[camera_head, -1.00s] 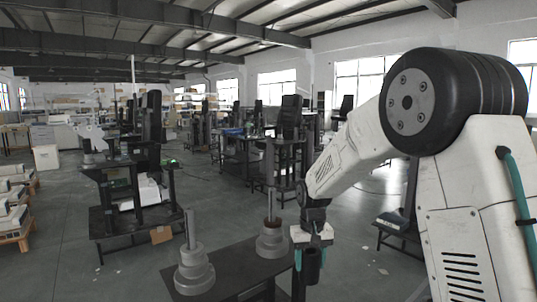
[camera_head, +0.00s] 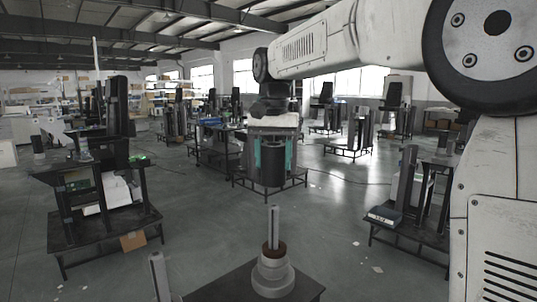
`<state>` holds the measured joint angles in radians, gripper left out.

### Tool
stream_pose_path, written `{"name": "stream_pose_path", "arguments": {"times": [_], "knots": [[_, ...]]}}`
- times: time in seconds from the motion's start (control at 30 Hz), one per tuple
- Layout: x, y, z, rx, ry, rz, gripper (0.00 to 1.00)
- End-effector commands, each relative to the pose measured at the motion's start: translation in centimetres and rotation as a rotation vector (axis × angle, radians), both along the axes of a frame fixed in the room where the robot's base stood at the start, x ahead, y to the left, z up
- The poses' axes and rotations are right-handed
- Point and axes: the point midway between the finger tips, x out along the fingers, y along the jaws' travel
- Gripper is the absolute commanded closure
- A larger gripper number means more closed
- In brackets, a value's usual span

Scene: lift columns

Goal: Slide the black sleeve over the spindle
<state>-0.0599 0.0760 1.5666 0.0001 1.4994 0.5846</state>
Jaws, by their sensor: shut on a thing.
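My gripper (camera_head: 273,160) hangs from the arm at the upper middle, its teal fingers shut on the black sleeve (camera_head: 272,174). The sleeve is a dark, upright cylinder. A grey spindle (camera_head: 274,226) rises from a stepped round grey base (camera_head: 273,277) on a dark table, with a brown ring around its foot. In the picture the sleeve is above this spindle's top, with a gap between them. The depth between them is hard to judge. A second grey spindle (camera_head: 159,275) stands lower left, its base cut off by the picture edge.
The dark table top (camera_head: 220,290) carries the spindles at the bottom edge. A black workstation (camera_head: 115,160) with a cardboard box (camera_head: 133,241) stands left. Another bench (camera_head: 405,215) stands right. Grey floor lies open between them.

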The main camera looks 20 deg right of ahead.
Motion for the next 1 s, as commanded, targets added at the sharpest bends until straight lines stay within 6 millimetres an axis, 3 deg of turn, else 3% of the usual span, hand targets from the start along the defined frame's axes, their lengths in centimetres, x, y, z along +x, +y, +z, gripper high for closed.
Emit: {"name": "stream_pose_path", "arguments": {"times": [0.5,1.0], "knots": [[0.0,-0.2,-4.1,-0.001,-0.001,-0.002,0.96],[0.0,0.0,-4.8,0.000,-0.001,0.001,0.96]]}}
